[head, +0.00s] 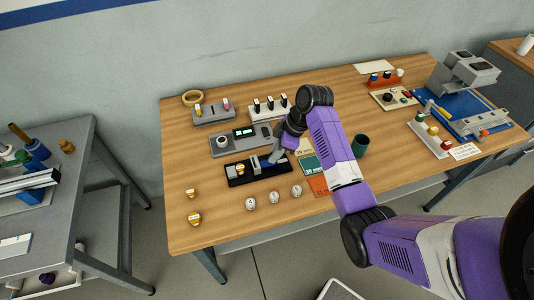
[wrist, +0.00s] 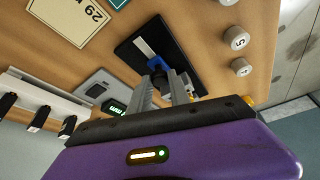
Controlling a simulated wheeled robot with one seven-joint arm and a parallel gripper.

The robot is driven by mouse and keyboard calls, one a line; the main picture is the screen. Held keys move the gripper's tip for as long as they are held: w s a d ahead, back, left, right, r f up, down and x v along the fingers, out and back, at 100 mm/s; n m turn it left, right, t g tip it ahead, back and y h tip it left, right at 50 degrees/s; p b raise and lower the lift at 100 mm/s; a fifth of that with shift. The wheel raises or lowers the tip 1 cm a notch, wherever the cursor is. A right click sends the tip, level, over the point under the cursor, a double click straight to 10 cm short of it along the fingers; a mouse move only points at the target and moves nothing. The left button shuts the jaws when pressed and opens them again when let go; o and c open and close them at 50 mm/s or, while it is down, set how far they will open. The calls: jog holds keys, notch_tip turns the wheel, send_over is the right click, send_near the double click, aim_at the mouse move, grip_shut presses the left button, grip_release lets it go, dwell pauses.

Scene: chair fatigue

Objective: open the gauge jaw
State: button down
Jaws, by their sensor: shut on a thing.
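The gauge (head: 240,180) is a black base with a metal rail, near the middle front of the wooden table. Its blue jaw (head: 265,164) shows partly behind my gripper (head: 274,156). In the wrist view the black base (wrist: 128,50) lies beyond my fingers, with a bright metal rail (wrist: 145,48) along it. My gripper (wrist: 162,88) is shut on the gauge jaw (wrist: 180,63), with one finger on each side of a dark part beside the blue. The fingers and palm hide part of the jaw and base, so its exact opening cannot be told.
A grey unit with a green-lit display (head: 244,132) stands just behind the gauge. Several numbered white weights (head: 273,197) and brass pieces (head: 194,218) stand in front and left. Coloured cards (head: 318,185) and a green cup (head: 360,145) are to the right.

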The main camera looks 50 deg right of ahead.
jog(key=c, duration=1.2)
grip_release()
jog(key=shift+s+d, duration=0.15)
jog(key=shift+d, duration=0.05)
jog(key=shift+c, duration=0.2)
jog(key=shift+r, duration=0.15)
jog(key=b+v, duration=0.1)
jog(key=v, duration=0.6)
jog(key=shift+r, duration=0.3)
jog(key=shift+s, duration=0.1)
